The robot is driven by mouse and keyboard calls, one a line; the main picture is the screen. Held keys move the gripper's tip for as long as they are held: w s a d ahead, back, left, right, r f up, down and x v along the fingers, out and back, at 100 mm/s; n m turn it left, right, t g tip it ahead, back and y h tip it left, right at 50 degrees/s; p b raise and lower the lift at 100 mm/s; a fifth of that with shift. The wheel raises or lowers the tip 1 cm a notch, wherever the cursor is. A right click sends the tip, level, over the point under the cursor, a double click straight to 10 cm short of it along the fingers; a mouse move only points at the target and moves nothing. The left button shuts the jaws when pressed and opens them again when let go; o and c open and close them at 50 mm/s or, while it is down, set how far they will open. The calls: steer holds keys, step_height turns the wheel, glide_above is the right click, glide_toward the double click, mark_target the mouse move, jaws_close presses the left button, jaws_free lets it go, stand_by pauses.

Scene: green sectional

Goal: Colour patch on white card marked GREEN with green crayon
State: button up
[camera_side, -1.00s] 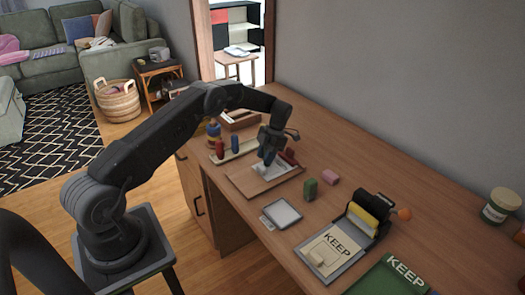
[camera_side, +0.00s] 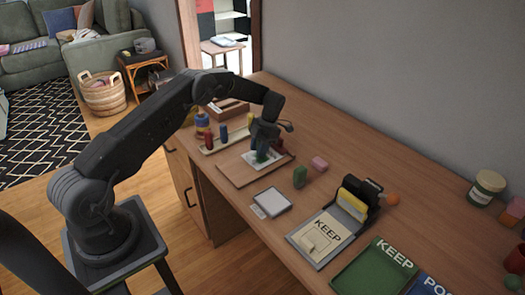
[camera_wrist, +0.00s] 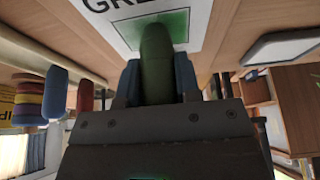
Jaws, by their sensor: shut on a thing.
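My gripper (camera_side: 263,151) is low over the white card (camera_side: 247,156), which lies on a wooden board (camera_side: 225,172). In the wrist view its fingers (camera_wrist: 157,85) are shut on the thick green crayon (camera_wrist: 157,60). The crayon's far end overlaps a green patch (camera_wrist: 180,24) on the card (camera_wrist: 208,22). Part of a printed word, "GRE", shows beside the patch; the rest is cut off. In the side view, green shows at the fingertips, and my gripper hides part of the card. I cannot tell whether the crayon tip touches the card.
A rack (camera_side: 212,149) with red, blue and yellow crayons stands behind the board. A green block (camera_side: 300,177), a pink block (camera_side: 319,163) and a grey-topped pad (camera_side: 271,201) are to the right. Further right are a "KEEP" card (camera_side: 322,236) and a green tray (camera_side: 375,270).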

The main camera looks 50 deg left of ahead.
steer(key=shift+a, duration=2.35)
steer(key=shift+w+a, duration=0.1)
steer(key=shift+w, duration=0.35)
steer(key=shift+d, duration=4.2)
steer(key=shift+a, duration=4.25)
step_height(320, 180, up, 8)
steer(key=shift+d, duration=0.1)
